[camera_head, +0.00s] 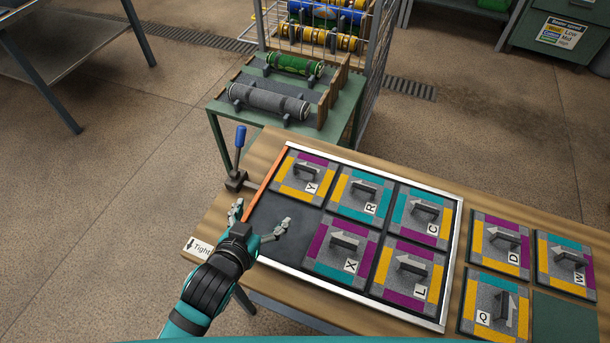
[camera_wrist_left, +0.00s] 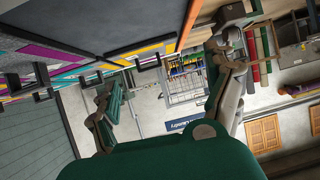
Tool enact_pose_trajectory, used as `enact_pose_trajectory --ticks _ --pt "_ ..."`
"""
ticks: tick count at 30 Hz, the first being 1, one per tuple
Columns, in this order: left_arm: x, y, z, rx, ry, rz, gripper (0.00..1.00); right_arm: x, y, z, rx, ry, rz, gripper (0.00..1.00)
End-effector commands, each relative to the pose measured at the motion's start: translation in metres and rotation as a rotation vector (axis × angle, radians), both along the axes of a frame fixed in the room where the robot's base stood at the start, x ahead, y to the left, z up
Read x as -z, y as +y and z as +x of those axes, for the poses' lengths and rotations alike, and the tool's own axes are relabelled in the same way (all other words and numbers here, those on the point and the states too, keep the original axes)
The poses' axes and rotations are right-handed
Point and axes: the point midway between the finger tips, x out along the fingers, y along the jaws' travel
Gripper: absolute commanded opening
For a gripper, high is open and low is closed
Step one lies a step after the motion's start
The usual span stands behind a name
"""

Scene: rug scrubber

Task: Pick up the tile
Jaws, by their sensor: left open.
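Square tiles with grey, coloured borders and dark handles lie on the wooden table (camera_head: 225,215). In a white-edged tray (camera_head: 452,270) are tiles Y (camera_head: 319,171), R (camera_head: 350,206), C (camera_head: 407,211), X (camera_head: 321,252) and L (camera_head: 392,270). Outside it, to the right, lie D (camera_head: 484,240), W (camera_head: 550,254) and Q (camera_head: 477,300). My left gripper (camera_head: 261,216) is open and empty over the tray's bare front-left cell, left of X. The left wrist view shows its spread fingers (camera_wrist_left: 172,95) with nothing between them. My right gripper is not in view.
A blue-handled lever clamp (camera_head: 237,170) stands by the tray's orange bar (camera_head: 266,186). A dark green empty square (camera_head: 563,320) is at the right. Behind, a green stand (camera_head: 345,108) holds rolled rugs (camera_head: 268,101) beside a wire cage (camera_head: 378,50).

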Motion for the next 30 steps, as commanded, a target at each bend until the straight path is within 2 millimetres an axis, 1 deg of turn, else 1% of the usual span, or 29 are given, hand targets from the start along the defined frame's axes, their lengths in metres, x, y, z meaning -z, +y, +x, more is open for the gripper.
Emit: enact_pose_trajectory --ticks 1,3,8,11,21,25,30 --pt "-0.005 -0.01 0.005 0.028 -0.045 -0.017 0.87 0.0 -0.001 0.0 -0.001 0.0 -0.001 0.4" --pt "-0.012 -0.021 0.008 0.057 -0.093 -0.04 0.87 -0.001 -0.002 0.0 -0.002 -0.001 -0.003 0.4" --pt "-0.017 -0.034 0.015 0.085 -0.138 -0.065 0.87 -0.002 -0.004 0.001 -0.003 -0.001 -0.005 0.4" --pt "-0.013 -0.04 0.029 0.086 -0.14 -0.066 0.87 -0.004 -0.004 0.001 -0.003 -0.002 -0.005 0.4" --pt "0.012 -0.066 0.093 0.085 -0.14 -0.065 0.87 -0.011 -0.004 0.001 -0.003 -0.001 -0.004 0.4" --pt "0.02 -0.073 0.109 0.085 -0.138 -0.065 0.87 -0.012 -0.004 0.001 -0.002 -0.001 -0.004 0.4" --pt "0.023 -0.077 0.117 0.085 -0.138 -0.065 0.87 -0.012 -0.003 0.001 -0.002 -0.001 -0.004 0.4"
